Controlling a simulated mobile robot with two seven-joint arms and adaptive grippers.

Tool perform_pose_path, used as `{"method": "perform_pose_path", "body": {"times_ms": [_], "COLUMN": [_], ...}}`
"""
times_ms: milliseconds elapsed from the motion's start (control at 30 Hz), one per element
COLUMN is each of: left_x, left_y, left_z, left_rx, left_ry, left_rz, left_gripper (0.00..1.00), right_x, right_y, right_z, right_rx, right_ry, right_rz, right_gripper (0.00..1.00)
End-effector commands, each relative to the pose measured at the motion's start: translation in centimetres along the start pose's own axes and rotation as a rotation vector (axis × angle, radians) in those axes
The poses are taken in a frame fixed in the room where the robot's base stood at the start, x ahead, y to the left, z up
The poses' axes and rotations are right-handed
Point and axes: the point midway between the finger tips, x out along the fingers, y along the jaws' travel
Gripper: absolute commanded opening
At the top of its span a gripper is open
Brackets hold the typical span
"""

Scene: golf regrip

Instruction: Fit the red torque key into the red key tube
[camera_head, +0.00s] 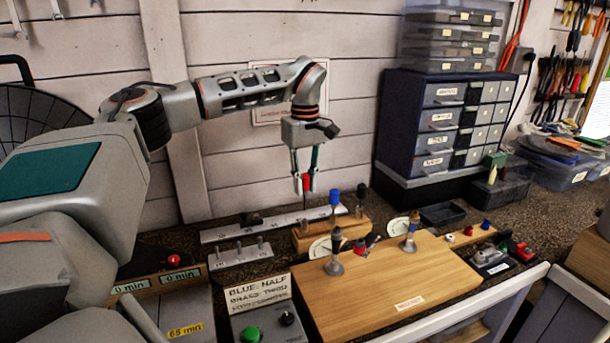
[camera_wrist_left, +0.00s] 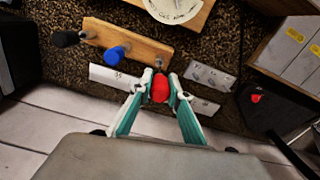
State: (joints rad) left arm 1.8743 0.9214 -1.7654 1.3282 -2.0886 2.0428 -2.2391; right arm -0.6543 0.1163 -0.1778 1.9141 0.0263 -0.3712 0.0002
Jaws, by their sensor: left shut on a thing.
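My left gripper (camera_head: 305,184) is shut on the red torque key (camera_head: 307,181), whose thin shaft points down. The wrist view shows the key's red handle (camera_wrist_left: 160,89) between the fingertips (camera_wrist_left: 160,98). Below is a wooden block (camera_wrist_left: 132,42) holding a blue key (camera_wrist_left: 115,53) and a black one (camera_wrist_left: 66,39). A small metal piece (camera_wrist_left: 159,62) at the block's end, by the red handle, may be the red key tube or the key's shaft; I cannot tell which. In the head view the block (camera_head: 345,232) lies under the gripper, and the key appears above its left end. My right gripper is not in view.
A metal strip (camera_head: 225,235) lies behind the block. A wooden board (camera_head: 400,275) with two upright clubs or tools stands in front. A control box with a green button (camera_head: 252,334) and a sign (camera_head: 258,292) are at front left. Drawers (camera_head: 440,120) stand behind right.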

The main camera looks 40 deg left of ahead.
Motion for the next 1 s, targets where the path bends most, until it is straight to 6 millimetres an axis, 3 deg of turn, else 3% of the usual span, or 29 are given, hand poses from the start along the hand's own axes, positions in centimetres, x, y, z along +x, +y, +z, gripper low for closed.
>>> {"method": "perform_pose_path", "body": {"times_ms": [300,1000], "left_x": [1.6,1.6], "left_y": [0.0,0.0], "left_z": [0.0,0.0], "left_rx": [0.000,-0.003], "left_ry": [0.000,0.000], "left_rz": [0.001,0.000], "left_gripper": [0.00,0.00], "right_x": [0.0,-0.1], "right_y": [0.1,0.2], "right_z": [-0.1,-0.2], "right_rx": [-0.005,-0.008], "right_ry": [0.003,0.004], "right_rz": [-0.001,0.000], "right_gripper": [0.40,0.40]}}
